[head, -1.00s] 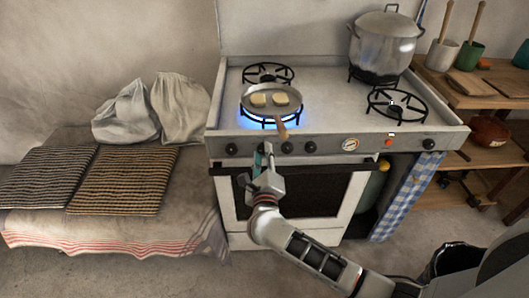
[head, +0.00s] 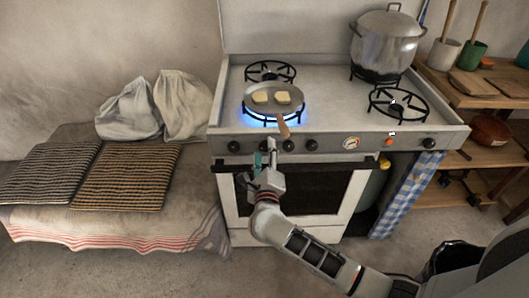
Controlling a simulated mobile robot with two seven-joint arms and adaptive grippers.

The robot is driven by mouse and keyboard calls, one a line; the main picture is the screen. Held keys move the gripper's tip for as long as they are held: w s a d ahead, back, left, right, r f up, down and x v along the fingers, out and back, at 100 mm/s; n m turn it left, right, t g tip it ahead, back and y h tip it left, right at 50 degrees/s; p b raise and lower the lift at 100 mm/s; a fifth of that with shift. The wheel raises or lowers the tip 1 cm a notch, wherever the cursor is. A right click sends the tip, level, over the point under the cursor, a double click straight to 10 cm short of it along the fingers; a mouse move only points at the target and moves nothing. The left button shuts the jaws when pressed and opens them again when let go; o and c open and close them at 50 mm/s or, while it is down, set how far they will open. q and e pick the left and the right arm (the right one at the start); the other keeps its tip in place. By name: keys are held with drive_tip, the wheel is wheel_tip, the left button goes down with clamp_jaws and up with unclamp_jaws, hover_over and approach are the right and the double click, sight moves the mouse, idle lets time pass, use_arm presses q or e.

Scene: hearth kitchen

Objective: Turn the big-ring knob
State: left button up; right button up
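The stove's front panel (head: 330,145) carries several dark knobs in a row. One knob (head: 234,147) is at the left end, others (head: 288,146) (head: 312,145) are right of the gripper, and one (head: 429,144) is at the far right. The frames do not mark which is the big-ring knob. My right gripper (head: 265,157) is at the panel, in front of the second knob from the left, which it partly hides. Its two fingers look apart, one with a teal pad; contact with the knob cannot be told. The front left burner (head: 270,122) has a blue flame. My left gripper is not in view.
A frying pan (head: 273,101) with two pale pieces sits on the lit burner, its wooden handle (head: 284,127) reaching over the panel near the gripper. The oven door handle (head: 330,166) runs below the knobs. A large pot (head: 387,45) stands at back right.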

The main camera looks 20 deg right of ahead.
drive_tip(key=v, duration=1.2)
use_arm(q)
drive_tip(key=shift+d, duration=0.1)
use_arm(e)
drive_tip(key=shift+r, duration=0.15)
drive_tip(key=s+a+n+t+y+p, duration=0.15)
drive_tip(key=s+n+y, duration=0.3)
drive_tip(key=n, duration=0.55)
drive_tip(key=s+a+n+g+y+p, duration=0.1)
drive_tip(key=s+a+n+y, duration=0.25)
drive_tip(key=n+y, duration=0.45)
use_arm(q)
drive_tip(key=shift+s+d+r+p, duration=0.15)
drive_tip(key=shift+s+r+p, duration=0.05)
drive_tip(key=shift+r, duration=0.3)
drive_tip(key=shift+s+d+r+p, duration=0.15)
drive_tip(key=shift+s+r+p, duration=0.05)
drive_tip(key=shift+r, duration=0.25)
use_arm(e)
drive_tip(key=s+d+f+n+g+h, duration=0.2)
drive_tip(key=s+d+f+n+g, duration=0.1)
drive_tip(key=s+f+n, duration=0.3)
drive_tip(key=s+d+f+n+g+h, duration=0.3)
drive_tip(key=s+d+f+n, duration=0.3)
drive_tip(key=f, duration=0.5)
drive_tip(key=s+n+g, duration=0.1)
drive_tip(key=n, duration=0.1)
drive_tip(key=shift+n, duration=0.3)
